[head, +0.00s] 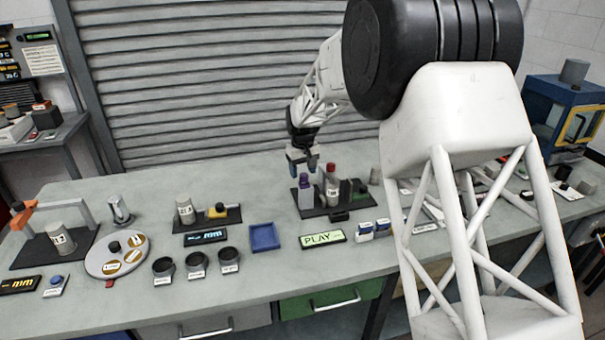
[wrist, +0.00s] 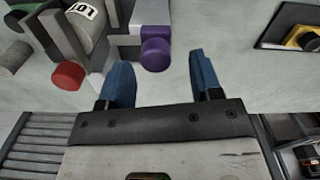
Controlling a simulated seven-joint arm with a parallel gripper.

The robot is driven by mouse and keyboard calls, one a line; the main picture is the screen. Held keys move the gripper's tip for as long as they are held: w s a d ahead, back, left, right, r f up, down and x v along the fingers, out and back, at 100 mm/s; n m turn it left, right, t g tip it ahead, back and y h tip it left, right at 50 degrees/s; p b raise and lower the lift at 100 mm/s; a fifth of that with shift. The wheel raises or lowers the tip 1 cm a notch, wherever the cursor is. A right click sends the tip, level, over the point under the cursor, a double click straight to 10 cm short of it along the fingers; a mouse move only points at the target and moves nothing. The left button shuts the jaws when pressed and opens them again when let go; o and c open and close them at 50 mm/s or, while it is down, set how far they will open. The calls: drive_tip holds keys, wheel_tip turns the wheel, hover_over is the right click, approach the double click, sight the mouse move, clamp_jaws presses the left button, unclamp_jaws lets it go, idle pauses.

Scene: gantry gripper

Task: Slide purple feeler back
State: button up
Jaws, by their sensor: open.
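The purple feeler (wrist: 155,48) has a round knob and a purple bar behind it in the wrist view. In the head view the purple feeler (head: 304,184) stands at the left of a dark fixture plate (head: 318,209). My gripper (wrist: 160,60) is open, its blue fingers either side of the knob's line, with the knob nearer the left finger. Whether a finger touches it I cannot tell. In the head view my gripper (head: 303,168) is above and behind the feeler.
A LOT-marked cylinder (head: 333,192) and a red knob (head: 330,168) stand beside the feeler on the fixture. A blue tray (head: 264,237) and a PLAY sign (head: 322,239) lie in front. Bare bench shows right of the fixture in the wrist view.

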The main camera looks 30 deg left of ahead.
sight(302, 175)
drive_tip(key=shift+r, duration=3.1)
drive_tip(key=shift+d+r, duration=0.3)
drive_tip(key=shift+d, duration=0.1)
drive_tip(key=s+d+r+m, duration=0.2)
drive_tip(key=s+d+r, duration=0.25)
drive_tip(key=d, duration=0.85)
drive_tip(key=s+d+r+m+t, duration=0.1)
drive_tip(key=s+d+r+m, duration=0.3)
drive_tip(key=d, duration=0.9)
drive_tip(key=s+d+r+n, duration=0.15)
drive_tip(key=d+r, duration=0.45)
drive_tip(key=d, duration=0.7)
drive_tip(key=s+d+m+t, duration=0.1)
drive_tip(key=s+d+m, duration=0.3)
drive_tip(key=s+d, duration=1.15)
drive_tip(key=s+d+f+m, duration=0.1)
drive_tip(key=s+d, duration=0.3)
drive_tip(key=s, duration=0.4)
drive_tip(key=s+d+f+m, duration=0.2)
drive_tip(key=s+d, duration=0.3)
drive_tip(key=s, duration=0.3)
drive_tip(key=shift+f+t, duration=0.3)
drive_tip(key=shift+f, duration=0.6)
